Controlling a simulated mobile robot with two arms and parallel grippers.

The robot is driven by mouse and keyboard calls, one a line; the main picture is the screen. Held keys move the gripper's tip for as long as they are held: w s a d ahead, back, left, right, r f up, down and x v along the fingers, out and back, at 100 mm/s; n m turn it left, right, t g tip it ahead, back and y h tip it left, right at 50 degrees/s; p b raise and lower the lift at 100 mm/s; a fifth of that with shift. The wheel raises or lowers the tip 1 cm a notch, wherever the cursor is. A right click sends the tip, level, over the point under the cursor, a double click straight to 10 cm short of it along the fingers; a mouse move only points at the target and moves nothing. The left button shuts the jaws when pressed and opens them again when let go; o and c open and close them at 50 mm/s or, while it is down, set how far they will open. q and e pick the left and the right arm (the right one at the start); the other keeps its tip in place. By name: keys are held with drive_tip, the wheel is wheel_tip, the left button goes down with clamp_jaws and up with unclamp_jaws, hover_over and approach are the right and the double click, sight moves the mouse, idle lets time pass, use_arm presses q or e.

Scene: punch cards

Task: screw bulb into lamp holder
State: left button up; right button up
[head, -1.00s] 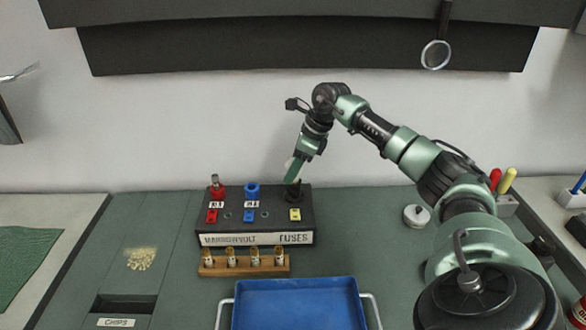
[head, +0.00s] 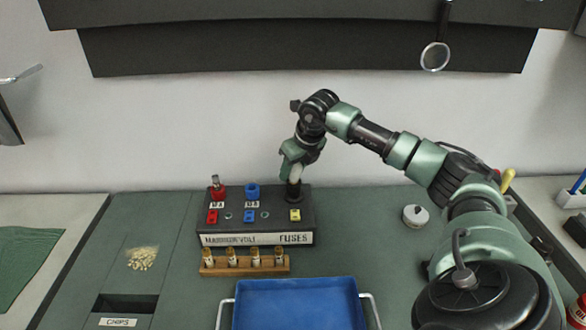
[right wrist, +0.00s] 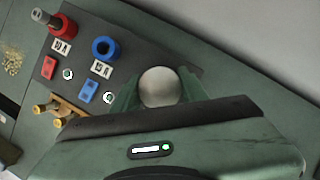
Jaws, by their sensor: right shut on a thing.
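My right gripper (head: 295,168) is shut on a whitish bulb (right wrist: 160,87), whose rounded top shows between the green fingers in the right wrist view. In the head view the bulb (head: 296,174) is upright, low over the black lamp holder (head: 294,190) at the right of the black fuse box (head: 265,222). I cannot tell how far the bulb sits in the holder. Its base is hidden in the right wrist view. My left gripper is not in view.
The box also carries a red holder (head: 218,192), a blue holder (head: 252,191) and coloured switches. A wooden rack (head: 245,270) with several fuses stands in front. A blue tray (head: 300,283) lies nearer. A round white-topped item (head: 415,215) stands to the right.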

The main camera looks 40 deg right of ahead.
drive_tip(key=m+h, duration=0.1)
drive_tip(key=m, duration=0.2)
drive_tip(key=m+h, duration=0.1)
drive_tip(key=m, duration=0.2)
drive_tip(key=shift+g, duration=0.4)
drive_tip(key=shift+d+m+h, duration=0.1)
drive_tip(key=shift+m+h, duration=0.3)
drive_tip(key=shift+m, duration=0.7)
drive_tip(key=o, duration=1.3)
drive_tip(key=shift+o, duration=0.2)
